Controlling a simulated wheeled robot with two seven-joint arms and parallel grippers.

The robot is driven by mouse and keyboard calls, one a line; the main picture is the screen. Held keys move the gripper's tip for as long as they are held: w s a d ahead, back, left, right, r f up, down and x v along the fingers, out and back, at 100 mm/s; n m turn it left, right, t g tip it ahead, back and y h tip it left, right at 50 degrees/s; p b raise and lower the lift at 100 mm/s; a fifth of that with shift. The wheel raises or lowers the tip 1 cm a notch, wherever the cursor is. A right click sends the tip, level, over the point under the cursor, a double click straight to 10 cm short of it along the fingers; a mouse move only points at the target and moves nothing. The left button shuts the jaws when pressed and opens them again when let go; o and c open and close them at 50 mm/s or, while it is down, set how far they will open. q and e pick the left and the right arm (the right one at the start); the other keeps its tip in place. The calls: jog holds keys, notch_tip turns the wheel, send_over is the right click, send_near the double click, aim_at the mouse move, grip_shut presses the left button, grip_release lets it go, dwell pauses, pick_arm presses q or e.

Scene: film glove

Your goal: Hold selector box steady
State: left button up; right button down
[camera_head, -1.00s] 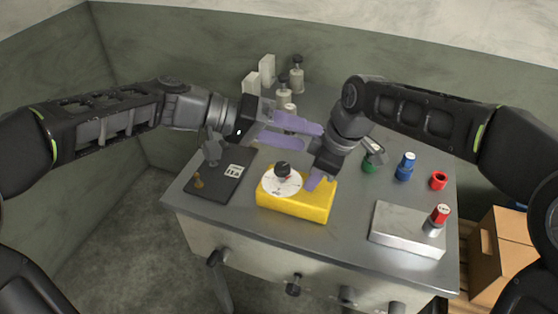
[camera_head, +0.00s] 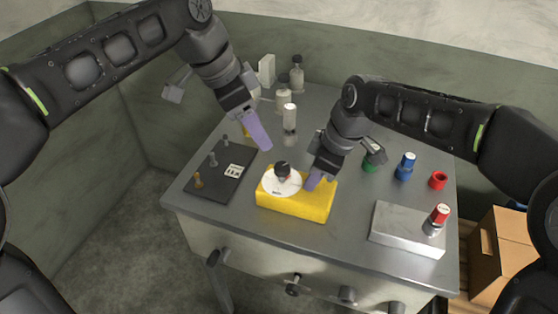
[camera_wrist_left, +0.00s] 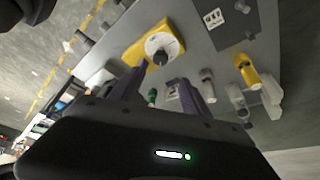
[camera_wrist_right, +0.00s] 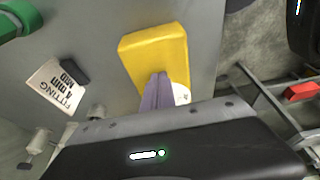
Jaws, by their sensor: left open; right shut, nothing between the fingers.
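The selector box is a yellow block (camera_head: 300,206) with a white round dial (camera_head: 280,183) and a black knob (camera_head: 282,168) on top, at the front middle of the metal table. My right gripper (camera_head: 313,182) is shut and empty, its purple fingertips at the back right of the box's top; in the right wrist view the closed fingers (camera_wrist_right: 158,88) overlap the yellow box (camera_wrist_right: 155,58). Whether they touch it I cannot tell. My left gripper (camera_head: 262,140) is open and empty, raised behind the box; its parted fingers also show in the left wrist view (camera_wrist_left: 165,88).
A dark board (camera_head: 222,178) with small pegs lies left of the box. Blue (camera_head: 405,166), green (camera_head: 369,164) and red (camera_head: 439,180) parts stand to the right. A metal block (camera_head: 405,232) bears a red-topped knob (camera_head: 440,214). White-topped fittings (camera_head: 289,116) stand behind.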

aim_at(282, 167)
pick_arm(q)
jog(key=x, duration=1.2)
jog(key=shift+f, duration=0.1)
jog(key=shift+c, duration=0.4)
grip_shut()
